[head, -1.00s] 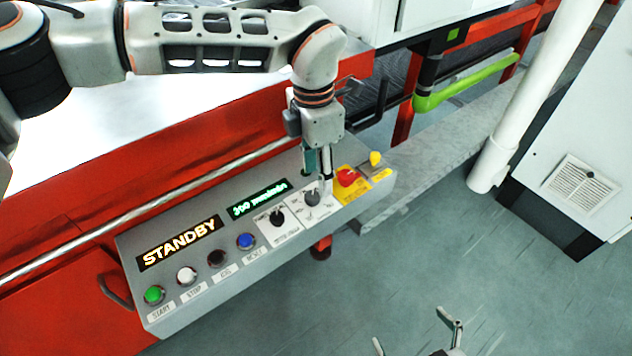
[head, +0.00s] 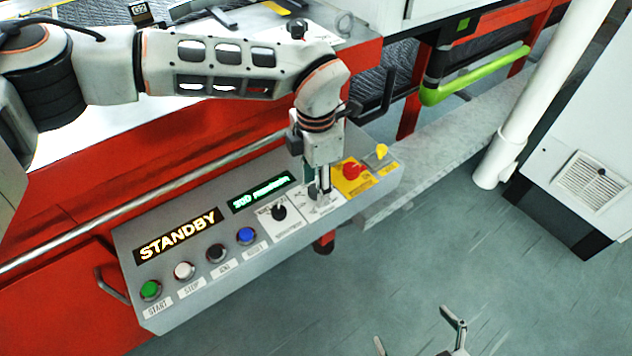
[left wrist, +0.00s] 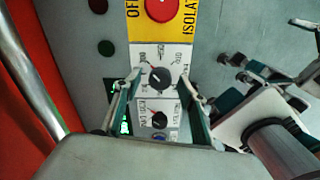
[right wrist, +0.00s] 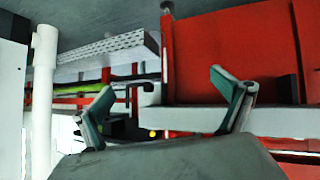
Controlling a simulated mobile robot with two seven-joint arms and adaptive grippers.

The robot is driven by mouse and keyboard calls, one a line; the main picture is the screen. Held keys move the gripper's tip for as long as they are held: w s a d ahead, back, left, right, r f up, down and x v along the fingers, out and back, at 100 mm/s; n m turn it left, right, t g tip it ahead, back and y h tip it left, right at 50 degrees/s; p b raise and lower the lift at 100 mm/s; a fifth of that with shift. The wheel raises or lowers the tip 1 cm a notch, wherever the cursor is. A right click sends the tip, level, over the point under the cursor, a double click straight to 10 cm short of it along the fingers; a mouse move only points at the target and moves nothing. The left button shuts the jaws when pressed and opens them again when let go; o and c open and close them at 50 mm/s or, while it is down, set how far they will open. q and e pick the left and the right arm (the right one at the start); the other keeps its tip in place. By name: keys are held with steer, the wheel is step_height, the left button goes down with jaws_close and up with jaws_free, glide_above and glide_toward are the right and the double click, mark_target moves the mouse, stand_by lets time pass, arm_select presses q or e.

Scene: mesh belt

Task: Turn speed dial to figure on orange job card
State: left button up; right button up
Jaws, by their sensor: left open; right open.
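The grey control panel (head: 200,275) carries an amber STANDBY display (head: 178,237), a green display (head: 262,192) with small blurred text, and two black dials on white plates. My left gripper (head: 319,190) points down at the dial nearer the red knob and partly hides it. In the left wrist view this dial (left wrist: 160,78) shows between the open fingers (left wrist: 164,82), its scale figures partly readable. The other dial (head: 278,213) is clear of the gripper. My right gripper (head: 415,330) is open and empty, away from the panel. I cannot make out an orange job card.
A red knob (head: 352,170) on a yellow plate and a yellow switch (head: 382,151) are close to my left gripper. Green (head: 151,289), white, black and blue (head: 246,235) buttons line the panel. A rail runs behind it. Open floor (head: 450,250) is at the right.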

arm_select(q)
steer(key=c, duration=1.1)
steer(key=shift+r+m, duration=0.1)
steer(key=shift+m, duration=0.3)
steer(key=m+p, duration=0.1)
steer(key=m, duration=0.2)
steer(key=shift+r, duration=0.1)
steer(key=m+p, duration=0.1)
steer(key=m, duration=0.8)
steer(key=shift+f+m, duration=0.2)
steer(key=shift+m, duration=0.2)
steer(key=m, duration=0.4)
steer(key=shift+s, duration=0.1)
steer(key=shift+m, duration=0.3)
